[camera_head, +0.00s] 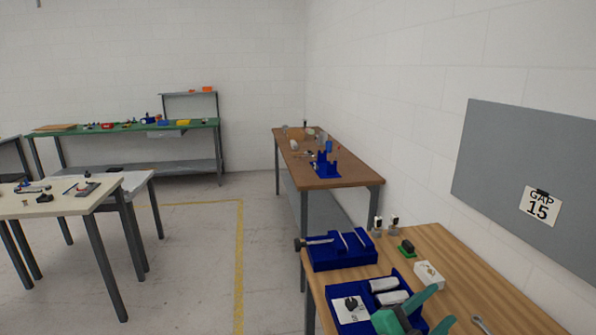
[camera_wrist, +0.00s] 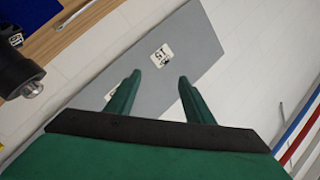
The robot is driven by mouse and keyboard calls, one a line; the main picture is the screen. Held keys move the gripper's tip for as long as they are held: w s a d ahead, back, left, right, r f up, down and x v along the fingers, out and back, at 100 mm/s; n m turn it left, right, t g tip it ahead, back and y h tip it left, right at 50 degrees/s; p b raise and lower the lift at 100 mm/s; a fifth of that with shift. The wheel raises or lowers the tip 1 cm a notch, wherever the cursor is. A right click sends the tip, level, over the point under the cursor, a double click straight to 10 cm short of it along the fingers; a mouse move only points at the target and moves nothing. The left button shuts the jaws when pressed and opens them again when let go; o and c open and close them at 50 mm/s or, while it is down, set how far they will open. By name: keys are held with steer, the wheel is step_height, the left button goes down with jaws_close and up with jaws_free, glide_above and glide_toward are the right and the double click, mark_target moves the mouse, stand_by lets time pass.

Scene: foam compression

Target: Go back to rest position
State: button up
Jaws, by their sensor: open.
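My gripper (camera_wrist: 160,92) shows in the wrist view as two green fingers, spread apart with nothing between them. Beyond them are the grey wall board (camera_wrist: 190,50) and its small white card (camera_wrist: 162,56). In the head view, green parts of my arm show at the bottom, over the front of the near wooden table (camera_head: 490,275).
A white block (camera_head: 428,274) and a small green-and-black piece (camera_head: 406,248) sit on the near table. A grey board (camera_head: 525,165) with a "GAP 15" card (camera_head: 540,206) hangs on the right wall. A brown table (camera_head: 325,178) stands behind.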

steer(key=w+a+f+n+t+y, duration=0.4)
steer(key=a+f+n+t, duration=0.15)
steer(key=a+n, duration=0.25)
steer(key=s+a+f+n+t+y, duration=0.2)
steer(key=s+a+f+n+y, duration=0.25)
steer(key=a+f, duration=0.4)
steer(key=s+a+f+n+t+y, duration=0.1)
steer(key=s+a+f+n+y, duration=0.2)
steer(key=a+f+n+y, duration=0.45)
steer(key=s+a+f+g, duration=0.1)
steer(key=s+a, duration=0.1)
steer(key=s, duration=0.8)
steer(key=s+a+f, duration=0.2)
steer(key=s+a, duration=0.1)
steer(key=s, duration=0.8)
steer(key=s+a+f+g, duration=0.1)
steer(key=s+a, duration=0.1)
steer(key=s, duration=0.8)
steer(key=shift+s+a+f+g+h, duration=0.3)
steer(key=shift+a+f+g, duration=0.05)
